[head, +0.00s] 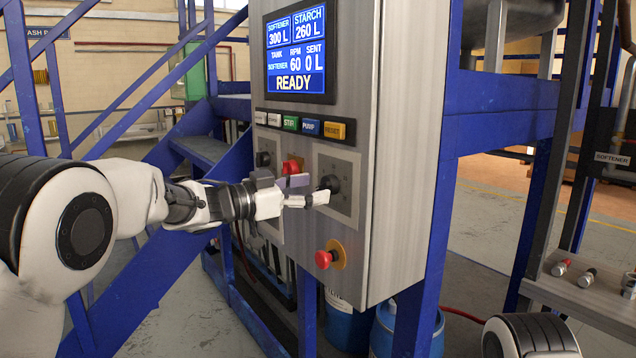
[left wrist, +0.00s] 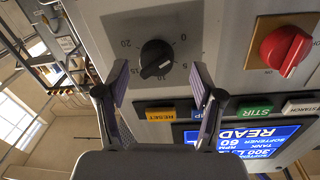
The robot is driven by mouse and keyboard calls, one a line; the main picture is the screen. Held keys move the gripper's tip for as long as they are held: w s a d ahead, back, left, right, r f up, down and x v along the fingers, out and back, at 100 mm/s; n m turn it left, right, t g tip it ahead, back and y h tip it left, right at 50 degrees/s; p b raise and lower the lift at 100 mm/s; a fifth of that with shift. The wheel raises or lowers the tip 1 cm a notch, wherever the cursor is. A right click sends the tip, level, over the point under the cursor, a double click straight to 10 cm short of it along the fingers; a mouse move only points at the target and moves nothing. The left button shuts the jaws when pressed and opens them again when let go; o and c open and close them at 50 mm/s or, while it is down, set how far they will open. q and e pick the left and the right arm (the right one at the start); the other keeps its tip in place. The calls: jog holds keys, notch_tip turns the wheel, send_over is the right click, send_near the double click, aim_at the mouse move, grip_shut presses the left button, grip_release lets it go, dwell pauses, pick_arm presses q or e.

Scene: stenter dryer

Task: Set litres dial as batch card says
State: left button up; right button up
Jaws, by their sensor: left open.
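The litres dial is a black round knob on a grey plate with a numbered scale, at the gripper's tips in the head view (head: 330,184). In the left wrist view the dial (left wrist: 157,59) shows between and beyond the fingers, with 0, 5, 10, 15 and 20 around it; a pale mark on it is too small to read surely. My left gripper (head: 305,196) is open, its purple-padded fingers (left wrist: 160,82) on either side of the dial's line, apparently short of it. I cannot make out a batch card. My right gripper is not in view.
The panel screen (head: 296,52) reads softener 300 L, starch 260 L, RPM 60, sent 0 L, READY. Below are several coloured buttons (head: 291,124), a red selector (left wrist: 285,50) and a red mushroom button (head: 324,259). Blue frame posts (head: 432,230) stand beside the cabinet.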

pick_arm(q)
jog(key=x, duration=0.2)
jog(key=shift+d, duration=0.45)
jog(key=shift+a, duration=0.15)
jog(key=shift+c, duration=0.6)
jog(key=shift+s+a, duration=0.1)
jog(key=c, duration=1)
